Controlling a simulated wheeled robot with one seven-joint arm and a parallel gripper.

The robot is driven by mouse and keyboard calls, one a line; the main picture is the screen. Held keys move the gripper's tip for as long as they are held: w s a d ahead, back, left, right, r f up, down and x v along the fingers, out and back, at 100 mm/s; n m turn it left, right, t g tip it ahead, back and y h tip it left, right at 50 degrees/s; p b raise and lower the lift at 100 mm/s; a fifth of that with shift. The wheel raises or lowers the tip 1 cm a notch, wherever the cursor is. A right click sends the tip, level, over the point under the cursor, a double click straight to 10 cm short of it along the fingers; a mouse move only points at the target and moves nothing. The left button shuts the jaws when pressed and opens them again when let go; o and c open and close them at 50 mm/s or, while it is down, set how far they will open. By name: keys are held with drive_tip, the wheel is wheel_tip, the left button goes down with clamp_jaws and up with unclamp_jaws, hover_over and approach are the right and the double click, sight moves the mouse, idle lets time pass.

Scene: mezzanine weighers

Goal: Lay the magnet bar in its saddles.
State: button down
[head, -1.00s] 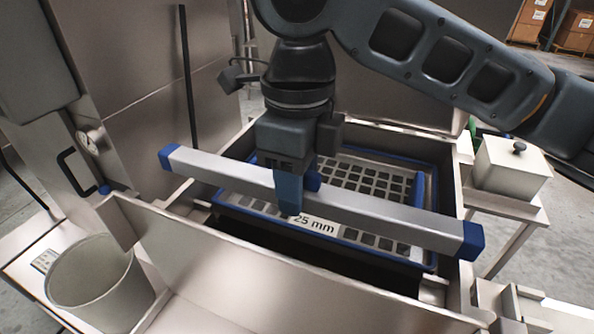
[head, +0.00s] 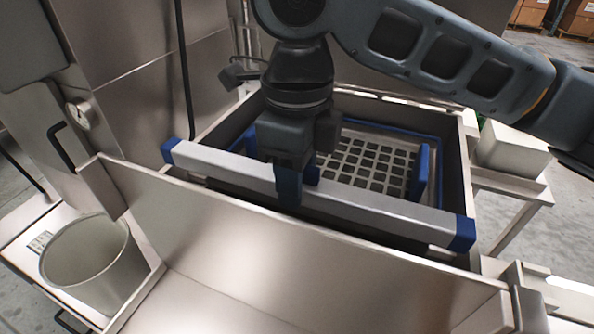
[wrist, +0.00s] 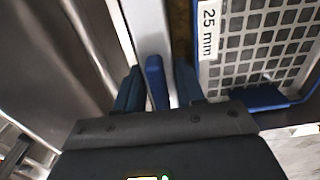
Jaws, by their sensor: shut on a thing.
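The magnet bar (head: 378,211) is a long silver bar with blue end caps. My gripper (head: 290,185) is shut on it near its middle and holds it across the front part of the steel hopper (head: 460,150), close behind the sloped front panel. In the wrist view the bar (wrist: 150,35) runs between the two blue fingers (wrist: 158,88). I cannot make out the saddles for certain; the bar's ends and the front panel hide the area beneath. Whether the bar touches anything below cannot be told.
A blue-framed grid screen (head: 368,165) lies inside the hopper; its 25 mm label (wrist: 208,30) shows in the wrist view. A steel chute (head: 240,245) fills the front. A pale bucket (head: 88,260) stands at lower left. A box (head: 510,155) sits on a stand at right.

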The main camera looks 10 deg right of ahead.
wheel_tip(320, 180, down, 8)
drive_tip(key=b, duration=0.5)
drive_tip(key=shift+r, duration=0.25)
idle(0.4)
idle(0.4)
drive_tip(key=c, duration=0.6)
unclamp_jaws()
drive_tip(key=shift+f, duration=0.1)
drive_tip(key=shift+s+a+f, duration=0.1)
drive_tip(key=shift+s+f, duration=0.05)
drive_tip(key=shift+s, duration=0.05)
wheel_tip(320, 180, up, 7)
drive_tip(key=shift+w+f+b, duration=0.1)
drive_tip(key=shift+w+b, duration=0.05)
drive_tip(key=shift+b, duration=0.2)
drive_tip(key=shift+w+r, duration=0.1)
drive_tip(key=shift+r, duration=0.5)
drive_tip(key=shift+d, duration=0.2)
